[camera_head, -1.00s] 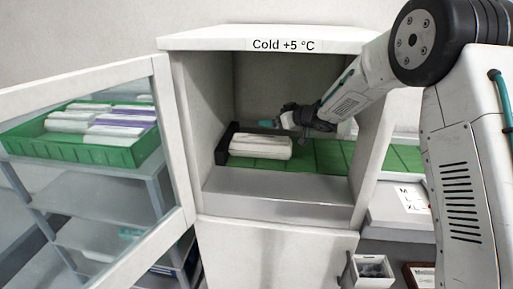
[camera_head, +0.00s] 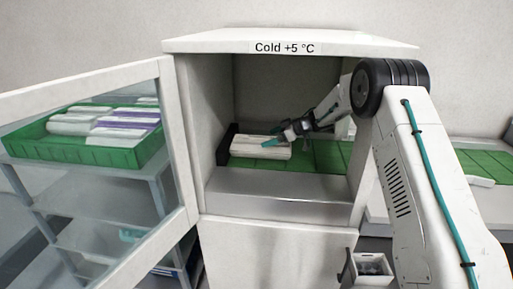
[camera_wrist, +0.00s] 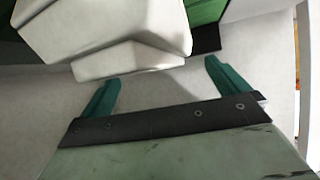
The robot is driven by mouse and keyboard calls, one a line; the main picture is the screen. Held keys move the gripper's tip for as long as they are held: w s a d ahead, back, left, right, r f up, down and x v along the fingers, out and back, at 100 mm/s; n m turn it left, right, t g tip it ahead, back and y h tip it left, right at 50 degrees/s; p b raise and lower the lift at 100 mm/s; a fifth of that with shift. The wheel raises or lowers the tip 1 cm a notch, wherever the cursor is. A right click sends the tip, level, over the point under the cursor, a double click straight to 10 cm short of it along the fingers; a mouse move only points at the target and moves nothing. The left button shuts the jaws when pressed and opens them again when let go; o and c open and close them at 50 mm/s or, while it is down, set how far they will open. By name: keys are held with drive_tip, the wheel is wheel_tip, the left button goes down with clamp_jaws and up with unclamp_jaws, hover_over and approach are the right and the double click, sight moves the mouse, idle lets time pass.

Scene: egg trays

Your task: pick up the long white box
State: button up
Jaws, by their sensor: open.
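A long white box (camera_head: 260,147) lies on the green surface inside the open cabinet, near its left wall. It looks like two white pieces, one on or beside the other; I cannot tell which. My gripper (camera_head: 280,139) is at the box's right rear end, overlapping it in the head view. In the wrist view a large white block (camera_wrist: 110,25) and a smaller white block (camera_wrist: 125,60) fill the top. My gripper (camera_wrist: 161,72) is open there, its two teal fingers apart with nothing held between them. I cannot tell if a finger touches the box.
The cabinet (camera_head: 285,212) is labelled "Cold +5 °C". Its glass door (camera_head: 184,160) stands open at the left. A green tray (camera_head: 110,157) of white boxes shows through the glass. A small white bin (camera_head: 368,268) is below right. The green surface (camera_head: 325,155) right of the box is clear.

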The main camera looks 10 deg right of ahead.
sight(263, 138)
drive_tip(key=x, duration=0.3)
drive_tip(key=shift+a, duration=0.1)
drive_tip(key=shift+w+a+f, duration=0.15)
drive_tip(key=shift+w+f, duration=0.1)
drive_tip(key=shift+w, duration=0.05)
drive_tip(key=shift+a, duration=0.15)
drive_tip(key=shift+c, duration=0.9)
drive_tip(key=shift+a, duration=0.1)
drive_tip(key=c, duration=1)
drive_tip(key=shift+r, duration=0.15)
drive_tip(key=c, duration=0.3)
drive_tip(key=shift+r, duration=0.1)
